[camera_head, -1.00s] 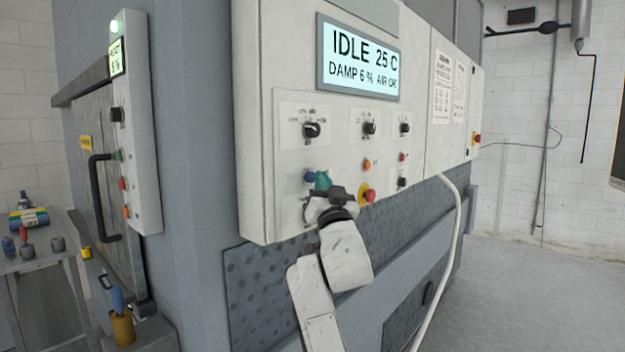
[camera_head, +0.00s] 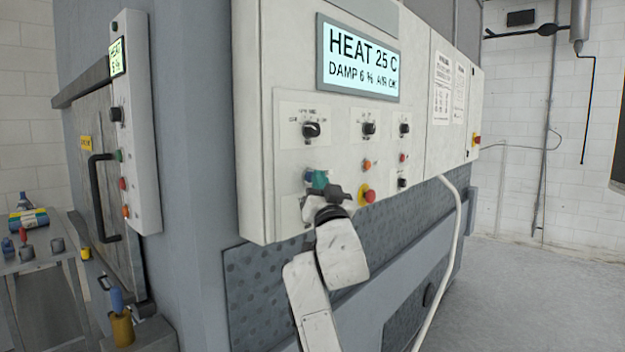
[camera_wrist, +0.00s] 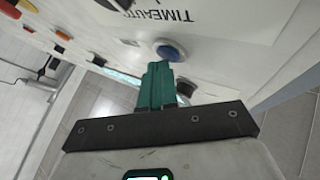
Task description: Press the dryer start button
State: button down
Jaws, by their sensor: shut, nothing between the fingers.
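The white control panel (camera_head: 290,235) carries a round blue button (camera_head: 308,175), which in the wrist view has a pale ring and sits at top centre (camera_wrist: 170,52). Its role is not readable. My gripper (camera_head: 319,180) is in front of the panel with its teal fingers shut and empty. In the wrist view the fingertips (camera_wrist: 159,68) are just below the blue button; I cannot tell whether they touch it. The display (camera_head: 360,58) reads HEAT 25 C, DAMP 6 %, AIR OK.
Black knobs (camera_head: 311,130), an orange button (camera_head: 367,165) and a red stop button on yellow (camera_head: 367,194) are close by. A white hose (camera_head: 455,240) hangs to the right. A narrow side panel (camera_head: 135,190) and a small table (camera_head: 35,265) are at left. The right floor is clear.

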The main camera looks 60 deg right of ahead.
dwell(0.5)
jog(key=shift+s+a+p, duration=0.2)
jog(key=shift+s+p, duration=0.25)
jog(key=shift+s, duration=0.35)
jog(key=shift+s+a+p, duration=0.2)
jog(key=shift+s+p, duration=0.25)
jog(key=shift+s, duration=0.35)
jog(key=shift+s+a+p, duration=0.2)
jog(key=shift+s+p, duration=0.2)
jog(key=shift+s, duration=0.45)
jog(key=shift+s+a+p, duration=0.2)
jog(key=shift+s+p, duration=0.25)
jog(key=shift+s, duration=0.35)
